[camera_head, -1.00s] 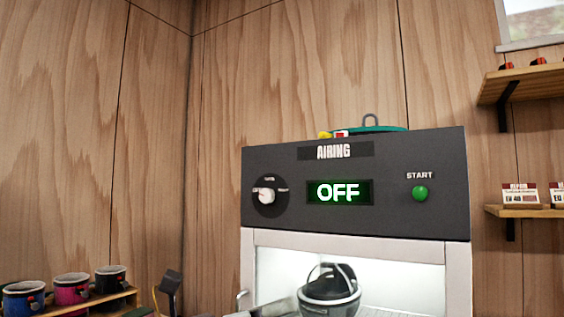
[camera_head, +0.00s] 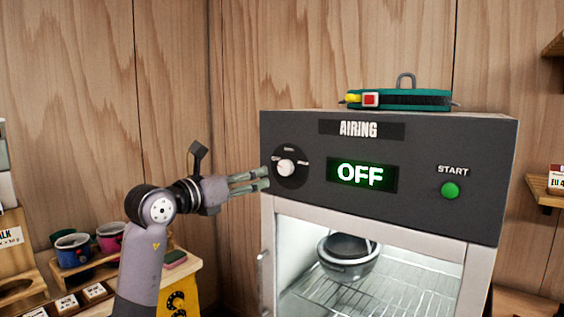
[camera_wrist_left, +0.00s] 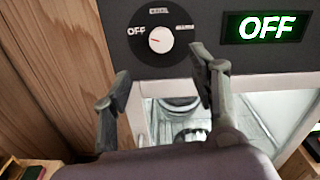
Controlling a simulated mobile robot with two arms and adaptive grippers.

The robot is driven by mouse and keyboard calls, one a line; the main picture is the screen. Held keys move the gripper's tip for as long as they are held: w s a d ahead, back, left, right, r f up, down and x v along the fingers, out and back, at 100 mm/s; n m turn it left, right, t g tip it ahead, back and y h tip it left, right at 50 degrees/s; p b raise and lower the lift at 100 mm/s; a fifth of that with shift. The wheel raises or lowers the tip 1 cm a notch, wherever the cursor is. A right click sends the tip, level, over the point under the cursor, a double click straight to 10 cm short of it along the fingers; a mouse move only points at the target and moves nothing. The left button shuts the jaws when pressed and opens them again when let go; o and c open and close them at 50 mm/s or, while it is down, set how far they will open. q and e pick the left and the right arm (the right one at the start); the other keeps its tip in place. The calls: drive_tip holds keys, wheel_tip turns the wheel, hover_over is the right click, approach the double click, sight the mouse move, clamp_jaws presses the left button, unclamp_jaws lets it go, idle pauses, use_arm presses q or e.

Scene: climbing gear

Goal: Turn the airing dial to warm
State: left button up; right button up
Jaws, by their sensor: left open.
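The airing dial (camera_head: 286,168) is a white knob on a black disc at the left of the dark cabinet front (camera_head: 420,215). In the left wrist view the dial (camera_wrist_left: 159,40) has its red pointer mark toward the "OFF" label on the left; the other labels are too small to read. The green display (camera_head: 361,175) reads "OFF". My left gripper (camera_head: 266,178) is open and empty, just left of the dial in the head view. In the left wrist view its fingers (camera_wrist_left: 158,88) are spread below the dial, apart from it. My right gripper is not in view.
A green start button (camera_head: 450,190) is at the right of the panel. A grey helmet (camera_head: 348,262) sits on the wire rack inside. A teal strap-like item (camera_head: 410,99) lies on top. Mugs (camera_head: 72,249) stand on a wooden rack at lower left.

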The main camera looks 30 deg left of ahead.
sight(283, 168)
use_arm(q)
drive_tip(key=w+p, duration=0.1)
drive_tip(key=w, duration=0.2)
drive_tip(key=w+p, duration=0.1)
drive_tip(key=w, duration=0.3)
drive_tip(key=w+d+p, duration=0.1)
drive_tip(key=w, duration=0.3)
drive_tip(key=shift+w+r+p, duration=0.15)
drive_tip(key=shift+w+p, duration=0.1)
drive_tip(key=shift+p, duration=0.15)
drive_tip(key=shift+w+d, duration=0.1)
drive_tip(key=shift+w, duration=0.4)
drive_tip(key=shift+c, duration=0.6)
drive_tip(key=c, duration=1)
drive_tip(key=shift+c, duration=0.2)
